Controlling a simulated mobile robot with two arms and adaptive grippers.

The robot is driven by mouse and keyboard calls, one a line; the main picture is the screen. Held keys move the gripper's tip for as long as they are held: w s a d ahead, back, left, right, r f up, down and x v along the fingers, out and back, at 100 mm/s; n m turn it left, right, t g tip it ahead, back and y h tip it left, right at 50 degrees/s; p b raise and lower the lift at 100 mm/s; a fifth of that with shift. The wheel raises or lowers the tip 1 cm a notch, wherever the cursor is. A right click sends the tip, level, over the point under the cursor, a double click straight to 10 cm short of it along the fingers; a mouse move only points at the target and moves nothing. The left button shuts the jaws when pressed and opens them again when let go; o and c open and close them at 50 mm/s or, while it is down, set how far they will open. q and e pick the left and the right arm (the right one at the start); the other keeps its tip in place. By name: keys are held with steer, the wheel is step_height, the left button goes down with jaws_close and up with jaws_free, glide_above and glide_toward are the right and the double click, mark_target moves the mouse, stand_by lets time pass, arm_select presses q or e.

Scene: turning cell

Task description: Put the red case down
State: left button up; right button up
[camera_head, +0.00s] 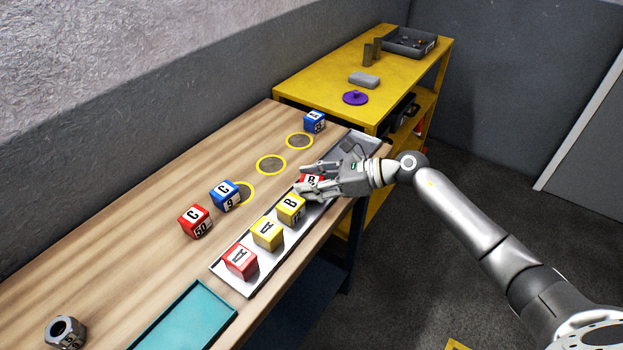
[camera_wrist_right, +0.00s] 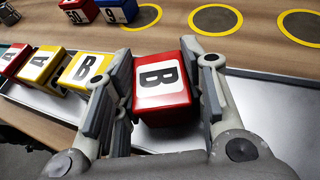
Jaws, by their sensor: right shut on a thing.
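The red case marked B (camera_wrist_right: 162,85) is between the fingers of my right gripper (camera_wrist_right: 160,95), which is shut on it. In the head view the red case (camera_head: 312,180) is mostly hidden by the right gripper (camera_head: 312,183). It is over the metal tray (camera_head: 240,287), at the far end of a row of cases; I cannot tell whether it touches the tray. Another red case marked A (camera_head: 241,262) stands at the tray's near end, and a red case marked C (camera_head: 195,221) stands on the wooden bench. My left gripper is not in view.
Two yellow cases (camera_head: 267,233) stand in the tray row. Blue cases stand at the bench middle (camera_head: 225,194) and far end (camera_head: 314,122). Yellow-ringed spots (camera_head: 271,165) mark the bench. A teal tray (camera_head: 185,322) and a metal nut (camera_head: 65,332) are near. A yellow shelf (camera_head: 330,75) stands behind.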

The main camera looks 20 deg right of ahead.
steer(key=shift+f, duration=0.1)
steer(key=o, duration=0.8)
steer(key=shift+o, duration=0.2)
steer(key=shift+d+r, duration=0.15)
steer(key=shift+r, duration=0.1)
steer(key=b+v, duration=0.4)
steer(key=v, duration=0.7)
steer(key=shift+s+d, duration=0.25)
steer(key=shift+s, duration=0.1)
steer(key=shift+r, duration=0.1)
